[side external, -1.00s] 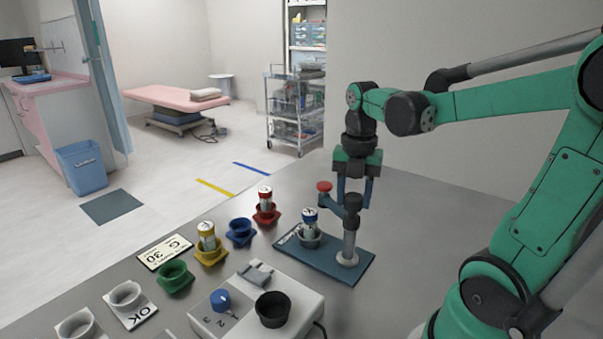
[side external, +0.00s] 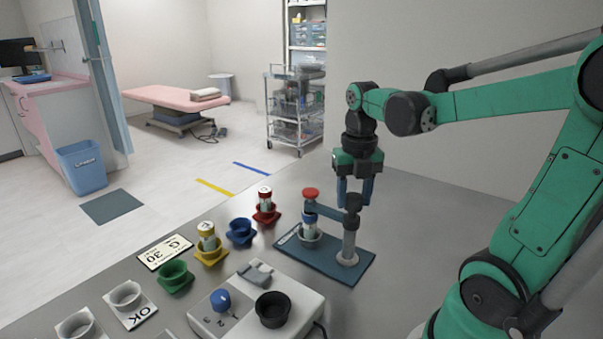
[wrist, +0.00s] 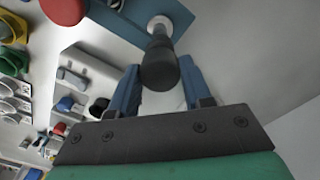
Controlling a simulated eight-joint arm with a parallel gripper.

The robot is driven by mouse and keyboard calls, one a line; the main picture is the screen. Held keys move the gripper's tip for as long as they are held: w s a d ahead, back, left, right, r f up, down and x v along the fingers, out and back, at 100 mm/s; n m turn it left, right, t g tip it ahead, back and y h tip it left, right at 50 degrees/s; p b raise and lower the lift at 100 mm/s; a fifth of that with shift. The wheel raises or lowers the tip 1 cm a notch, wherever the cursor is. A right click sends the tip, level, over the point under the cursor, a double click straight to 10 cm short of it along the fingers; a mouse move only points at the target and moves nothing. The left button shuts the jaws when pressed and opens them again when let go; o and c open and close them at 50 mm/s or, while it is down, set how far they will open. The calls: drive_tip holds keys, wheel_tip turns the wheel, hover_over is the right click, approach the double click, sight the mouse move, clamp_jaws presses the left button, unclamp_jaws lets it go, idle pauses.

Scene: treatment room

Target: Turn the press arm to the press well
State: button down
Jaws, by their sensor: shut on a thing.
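I cannot tell whether the arm touches the vial. My gripper (side external: 355,200) points down from above, its blue fingers shut on the pivot cap. In the wrist view the black pivot cap (wrist: 159,70) is between the fingers, and the red knob (wrist: 64,10) is at the top left.
The post and well stand on a blue base plate (side external: 335,270). Red (side external: 266,214), blue (side external: 239,233), yellow (side external: 209,252) and green (side external: 174,278) holders line the left; red and yellow hold vials. A white device (side external: 250,325) is in front. Grey table to the right is clear.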

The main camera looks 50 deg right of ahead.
drive_tip(key=shift+c, duration=1.9)
unclamp_jaws()
drive_tip(key=shift+r, duration=2.8)
